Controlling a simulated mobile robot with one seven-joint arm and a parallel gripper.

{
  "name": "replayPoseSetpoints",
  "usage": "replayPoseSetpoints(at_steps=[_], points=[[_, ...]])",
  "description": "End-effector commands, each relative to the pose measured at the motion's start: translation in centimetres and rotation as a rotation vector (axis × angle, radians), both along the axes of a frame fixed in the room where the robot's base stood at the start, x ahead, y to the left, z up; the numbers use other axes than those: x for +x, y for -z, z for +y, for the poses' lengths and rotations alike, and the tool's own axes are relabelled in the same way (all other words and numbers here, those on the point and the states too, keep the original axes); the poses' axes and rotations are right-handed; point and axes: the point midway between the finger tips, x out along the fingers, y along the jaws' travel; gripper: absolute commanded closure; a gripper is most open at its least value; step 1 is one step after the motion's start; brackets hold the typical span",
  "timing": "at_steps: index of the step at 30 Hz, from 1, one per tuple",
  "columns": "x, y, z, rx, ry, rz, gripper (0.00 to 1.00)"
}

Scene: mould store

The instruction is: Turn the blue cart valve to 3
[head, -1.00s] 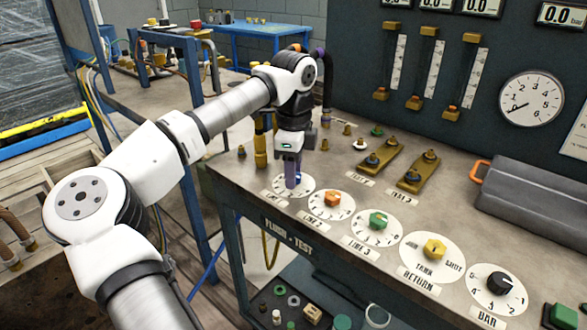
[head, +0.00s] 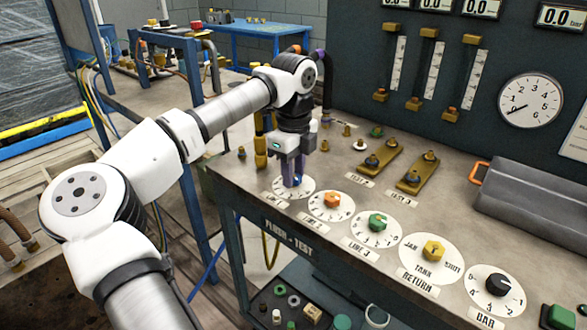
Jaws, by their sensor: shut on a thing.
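The blue valve knob (head: 297,181) sits on a white round dial (head: 302,192) at the left end of a row of dials on the bench front. Only a little blue shows between my fingers. My gripper (head: 292,182) points straight down and is shut on the blue valve. Its purple fingers hide most of the knob and part of the dial. The dial's numbers are too small and covered to read, so the knob's setting cannot be told.
Close to the right are an orange knob (head: 332,200), a green knob (head: 377,222), a yellow knob (head: 433,250) and a black knob (head: 498,284). Small brass fittings (head: 347,131) stand behind. A gauge panel (head: 400,50) rises at the back.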

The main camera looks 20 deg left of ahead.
Motion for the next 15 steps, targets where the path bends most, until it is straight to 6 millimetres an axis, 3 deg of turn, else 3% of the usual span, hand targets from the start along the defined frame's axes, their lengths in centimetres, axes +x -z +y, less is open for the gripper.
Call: replayPoseSetpoints(at_steps=[15], points=[[0.05, -0.18, -0.03, -0.001, 0.491, -0.002, 0.93]])
